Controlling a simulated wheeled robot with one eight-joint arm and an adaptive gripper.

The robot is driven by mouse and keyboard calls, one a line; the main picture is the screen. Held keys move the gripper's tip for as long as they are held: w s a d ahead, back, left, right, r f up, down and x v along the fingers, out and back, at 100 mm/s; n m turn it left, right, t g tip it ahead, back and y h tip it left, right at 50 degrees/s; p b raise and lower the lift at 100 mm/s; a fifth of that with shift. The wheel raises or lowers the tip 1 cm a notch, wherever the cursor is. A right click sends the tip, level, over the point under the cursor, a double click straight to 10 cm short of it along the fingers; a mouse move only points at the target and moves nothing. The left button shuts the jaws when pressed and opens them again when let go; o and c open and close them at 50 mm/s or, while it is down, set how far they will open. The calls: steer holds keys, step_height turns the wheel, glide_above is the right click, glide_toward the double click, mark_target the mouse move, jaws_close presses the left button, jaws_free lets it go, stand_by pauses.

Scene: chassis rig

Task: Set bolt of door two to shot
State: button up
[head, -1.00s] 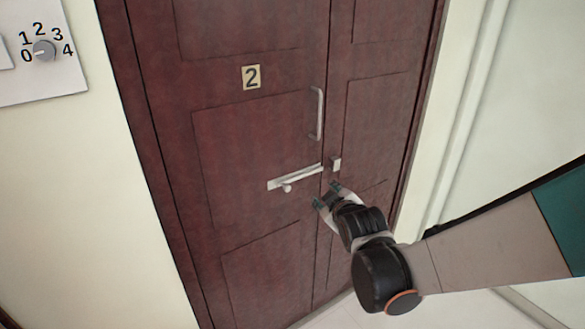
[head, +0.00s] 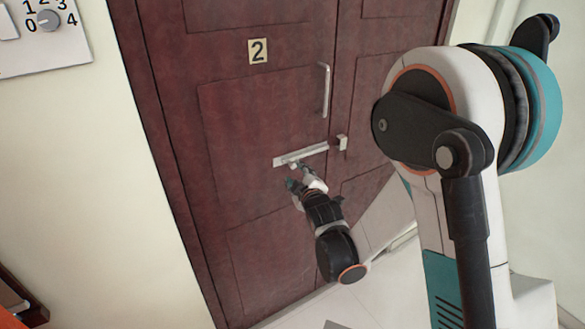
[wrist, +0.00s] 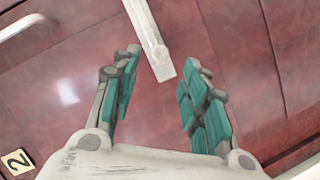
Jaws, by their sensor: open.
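Door two is a dark red panelled door (head: 225,120) with a number 2 plate (head: 258,51). Its bolt (head: 285,160) is a pale bar on the left leaf, with a small knob near its left end. A pale keeper (head: 342,142) sits to the right on the other leaf, and a narrow gap shows between bar and keeper. My gripper (head: 299,176) is open just below the bolt's knob end. In the wrist view the bolt (wrist: 143,22) runs down between the open green fingers of my gripper (wrist: 162,66); contact cannot be told.
A pale vertical handle (head: 325,90) stands above the bolt; it also shows in the wrist view (wrist: 25,25). A panel with a numbered dial (head: 48,20) is on the wall at left. A brown piece of furniture (head: 15,297) shows at lower left. Pale floor lies before the door.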

mark_target(293, 166)
steer(key=b+x, duration=0.1)
steer(key=x, duration=0.7)
steer(key=shift+w+a, duration=0.1)
steer(key=shift+w, duration=0.25)
steer(key=shift+c, duration=0.6)
